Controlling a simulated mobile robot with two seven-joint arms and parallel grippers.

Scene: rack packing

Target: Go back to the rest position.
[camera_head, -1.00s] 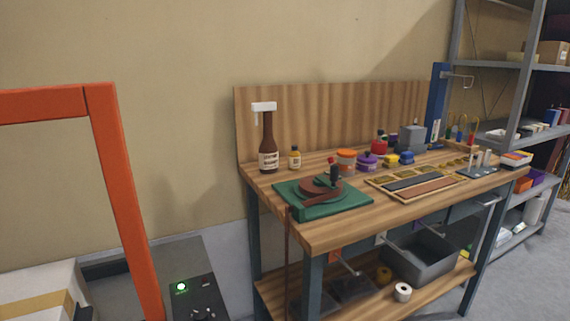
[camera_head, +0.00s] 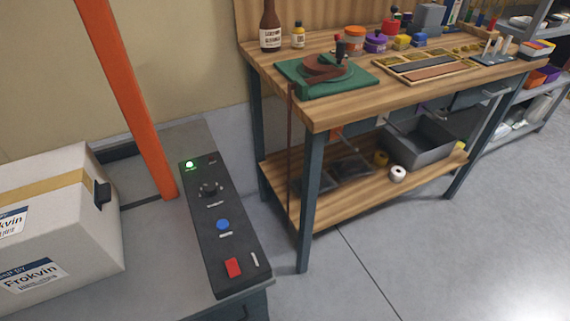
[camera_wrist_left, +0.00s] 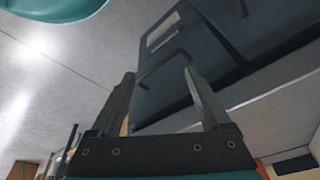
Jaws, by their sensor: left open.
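My left gripper (camera_wrist_left: 158,100) shows in the left wrist view, its two fingers spread apart with nothing between them. Beyond the fingers is a dark drawer unit (camera_wrist_left: 190,62) with a bar handle and a pale label. I cannot tell whether the fingers touch it; they look apart from it. Neither gripper shows in the head view, and my right gripper is in no view.
A white box (camera_head: 60,225) sits on a grey bench at left, beside an orange post (camera_head: 125,95) and a control panel (camera_head: 222,225) with a lit green light. A wooden workbench (camera_head: 330,105) holds a green fixture (camera_head: 325,78). Open floor (camera_head: 400,240) lies in front.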

